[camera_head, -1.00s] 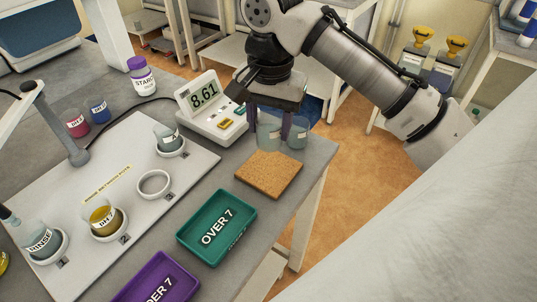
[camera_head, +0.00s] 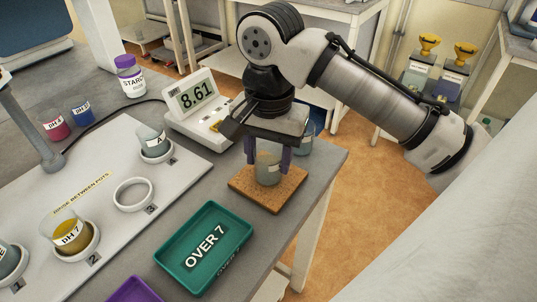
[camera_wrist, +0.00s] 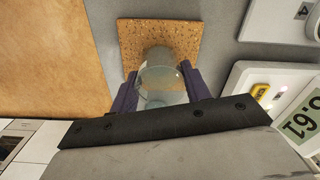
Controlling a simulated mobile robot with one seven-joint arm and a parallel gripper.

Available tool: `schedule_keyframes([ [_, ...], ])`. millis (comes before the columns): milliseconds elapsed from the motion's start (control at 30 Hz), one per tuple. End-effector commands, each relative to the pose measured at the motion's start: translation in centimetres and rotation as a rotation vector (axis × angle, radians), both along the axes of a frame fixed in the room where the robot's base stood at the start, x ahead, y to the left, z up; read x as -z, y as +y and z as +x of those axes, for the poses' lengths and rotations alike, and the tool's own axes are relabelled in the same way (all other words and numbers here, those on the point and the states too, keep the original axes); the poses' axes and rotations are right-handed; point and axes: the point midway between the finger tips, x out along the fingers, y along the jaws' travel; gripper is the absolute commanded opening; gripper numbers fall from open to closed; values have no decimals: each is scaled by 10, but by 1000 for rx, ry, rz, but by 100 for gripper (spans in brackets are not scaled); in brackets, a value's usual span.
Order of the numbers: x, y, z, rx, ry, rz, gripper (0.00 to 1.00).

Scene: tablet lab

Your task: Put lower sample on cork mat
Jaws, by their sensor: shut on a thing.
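My gripper (camera_head: 268,160) points down with its purple fingers shut on a clear beaker (camera_head: 267,172) of pale liquid. The held beaker is upright over the middle of the cork mat (camera_head: 290,194); I cannot tell whether its base touches the cork. In the wrist view the beaker (camera_wrist: 161,80) sits between the fingers, with the cork mat (camera_wrist: 135,35) beyond it. Another clear beaker (camera_head: 306,140) stands behind my gripper on the bench, partly hidden.
The meter (camera_head: 196,100) reading 8.61 stands close left of my gripper. A green OVER 7 tray (camera_head: 167,262) lies in front of the mat. The bench edge is right of the mat.

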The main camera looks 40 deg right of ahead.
Motion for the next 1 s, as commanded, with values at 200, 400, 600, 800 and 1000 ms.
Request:
schedule_keyframes([
  [200,4,0,0,0,0,0,24],
  [400,3,0,0,0,0,0,69],
  [600,3,0,0,0,0,0,69],
  [800,-10,-1,1,1,-2,-1,69],
  [1000,-51,-1,0,-1,-3,-1,69],
])
